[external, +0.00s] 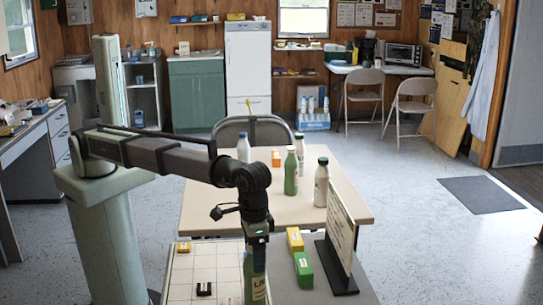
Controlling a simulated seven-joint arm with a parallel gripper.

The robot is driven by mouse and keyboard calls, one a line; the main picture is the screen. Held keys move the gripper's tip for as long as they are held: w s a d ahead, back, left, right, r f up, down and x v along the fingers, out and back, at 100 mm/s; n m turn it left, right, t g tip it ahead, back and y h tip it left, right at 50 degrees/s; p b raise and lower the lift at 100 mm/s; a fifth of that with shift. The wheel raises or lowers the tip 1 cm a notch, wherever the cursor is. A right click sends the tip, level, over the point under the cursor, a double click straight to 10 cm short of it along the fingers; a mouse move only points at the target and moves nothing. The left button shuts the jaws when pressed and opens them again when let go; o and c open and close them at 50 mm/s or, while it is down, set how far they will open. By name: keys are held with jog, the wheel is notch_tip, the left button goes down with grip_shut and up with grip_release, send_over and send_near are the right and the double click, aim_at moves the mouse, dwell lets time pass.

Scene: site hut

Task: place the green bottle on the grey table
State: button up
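On the grey table are a tiled white board (180,282) with a black clip (204,289), yellow (295,240) and green (303,270) boxes, and a standing sign (340,238). The beige table also holds white bottles (321,184) and an orange box (276,158).

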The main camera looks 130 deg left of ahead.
notch_tip(320, 180, up, 12)
jog(key=shift+r, duration=0.1)
dwell(0.7)
